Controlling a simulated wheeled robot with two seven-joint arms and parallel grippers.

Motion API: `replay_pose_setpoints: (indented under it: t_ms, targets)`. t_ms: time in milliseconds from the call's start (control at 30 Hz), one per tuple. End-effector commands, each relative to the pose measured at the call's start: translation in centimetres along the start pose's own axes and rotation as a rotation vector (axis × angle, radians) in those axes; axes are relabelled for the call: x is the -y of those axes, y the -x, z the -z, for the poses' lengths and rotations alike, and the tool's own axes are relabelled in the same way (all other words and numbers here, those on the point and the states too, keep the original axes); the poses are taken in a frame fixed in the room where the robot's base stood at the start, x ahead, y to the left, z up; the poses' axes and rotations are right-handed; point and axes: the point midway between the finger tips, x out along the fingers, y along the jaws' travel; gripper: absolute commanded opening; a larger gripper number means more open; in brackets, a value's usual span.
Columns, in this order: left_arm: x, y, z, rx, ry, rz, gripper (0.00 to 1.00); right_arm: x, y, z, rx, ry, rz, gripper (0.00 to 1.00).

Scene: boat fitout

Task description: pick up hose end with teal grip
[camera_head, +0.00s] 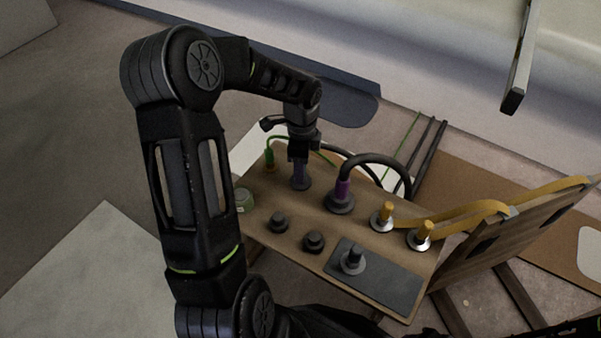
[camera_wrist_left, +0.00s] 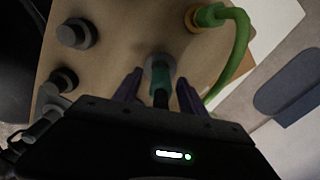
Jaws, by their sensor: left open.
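The hose end with teal grip (camera_wrist_left: 161,73) sits upright on a round grey fitting in the wooden board, between my fingers in the left wrist view. A black hose piece (camera_wrist_left: 160,98) runs from it toward my wrist. My left gripper (camera_wrist_left: 160,80) is open, with one purple-grey finger on each side of the teal grip. I cannot tell whether the fingers touch it. In the head view my left gripper (camera_head: 300,176) points down over the same fitting and hides the teal grip. My right gripper is not in view.
A green hose end (camera_head: 269,158) and a purple-gripped black hose end (camera_head: 343,189) stand close on either side. Yellow hoses (camera_head: 423,233) stand at the board's right. Empty grey fittings (camera_head: 313,241) are along the front. A leaning wooden panel (camera_head: 510,245) is at the right.

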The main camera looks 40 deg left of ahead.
Motion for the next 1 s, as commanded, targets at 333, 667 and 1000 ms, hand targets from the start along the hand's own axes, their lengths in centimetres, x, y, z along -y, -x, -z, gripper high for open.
replay_pose_setpoints:
  t_ms: [333, 667, 1000]
  targets:
    - [0.00, 0.03, -0.01, 0.000, 0.000, 0.000, 0.49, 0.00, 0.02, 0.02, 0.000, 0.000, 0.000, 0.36]
    - [0.00, 0.04, -0.01, 0.000, 0.000, 0.000, 0.25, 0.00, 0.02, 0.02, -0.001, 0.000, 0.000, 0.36]
    - [0.00, 0.03, -0.01, 0.000, 0.000, 0.000, 0.00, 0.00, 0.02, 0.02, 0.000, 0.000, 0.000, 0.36]
